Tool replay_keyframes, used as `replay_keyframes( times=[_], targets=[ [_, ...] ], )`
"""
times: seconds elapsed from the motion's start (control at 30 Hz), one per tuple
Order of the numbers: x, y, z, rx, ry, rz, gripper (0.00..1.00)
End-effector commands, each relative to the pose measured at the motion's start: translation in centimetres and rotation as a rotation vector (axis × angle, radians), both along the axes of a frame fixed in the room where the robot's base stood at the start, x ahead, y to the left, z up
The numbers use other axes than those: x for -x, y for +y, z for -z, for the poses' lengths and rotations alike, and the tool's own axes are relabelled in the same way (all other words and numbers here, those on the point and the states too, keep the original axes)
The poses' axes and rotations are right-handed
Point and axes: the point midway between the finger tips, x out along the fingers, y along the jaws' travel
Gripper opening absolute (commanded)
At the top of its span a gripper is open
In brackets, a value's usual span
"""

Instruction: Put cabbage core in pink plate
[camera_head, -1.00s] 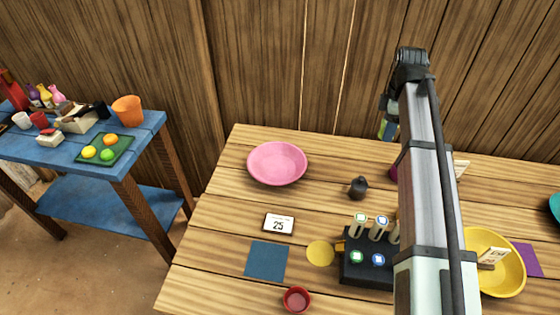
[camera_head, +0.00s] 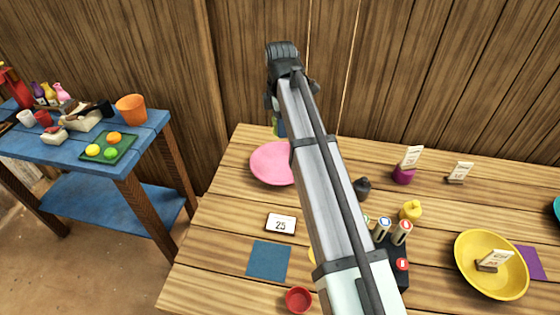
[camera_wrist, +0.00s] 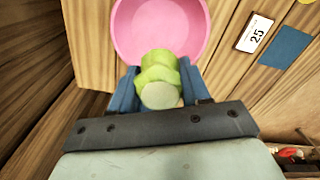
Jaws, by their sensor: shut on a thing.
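The pink plate (camera_head: 270,164) stands at the back left of the wooden table, partly covered by my arm in the head view. In the wrist view the pink plate (camera_wrist: 135,22) lies beyond and below the fingertips. My gripper (camera_wrist: 160,88) is shut on the cabbage core (camera_wrist: 160,72), a pale green lumpy piece with a whitish cut end. The core overlaps the near edge of the plate in the wrist view and appears held above it. In the head view my arm hides most of the gripper and the core.
A small card reading 25 (camera_head: 281,224) and a blue square (camera_head: 268,261) lie in front of the plate. A dark small pot (camera_head: 362,187) stands to the right. A yellow bowl (camera_head: 468,277) holds a card at the right. A blue side table (camera_head: 60,150) stands left.

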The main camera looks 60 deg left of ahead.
Motion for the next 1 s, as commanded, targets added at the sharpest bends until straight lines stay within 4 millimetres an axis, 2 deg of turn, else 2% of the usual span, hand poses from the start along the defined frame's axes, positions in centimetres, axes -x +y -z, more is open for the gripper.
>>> replay_keyframes(
  times=[0.23, 0.57, 0.83, 1.0],
  targets=[
    [0.2, 0.0, 3.4, 0.002, 0.001, -0.003, 0.16],
    [0.2, 0.0, 6.2, 0.001, 0.000, -0.003, 0.16],
    [0.2, 0.0, 10.4, 0.001, 0.000, -0.003, 0.16],
    [0.1, 0.0, 11.6, 0.000, 0.000, -0.003, 0.16]
  ],
)
